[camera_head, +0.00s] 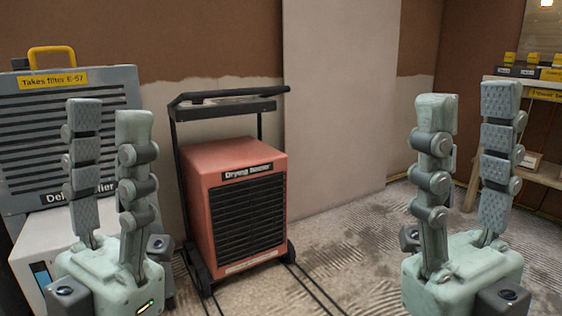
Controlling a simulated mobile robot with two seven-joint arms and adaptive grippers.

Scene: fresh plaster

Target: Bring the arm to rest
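My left gripper (108,170) stands upright at the lower left, in front of the grey dehumidifier. Its two fingers point up with a gap between them, and nothing is held. My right gripper (468,165) stands upright at the lower right. Its two fingers are also apart and empty. Neither gripper appears to grip anything. The rest of both arms is out of the picture below.
A red drying heater (215,165) on a black wheeled frame stands between my grippers. The grey dehumidifier (122,77) with a yellow handle (51,52) is at left. Wooden shelving (543,172) with boxes is at right. Ridged floor (345,240) is open in the middle.

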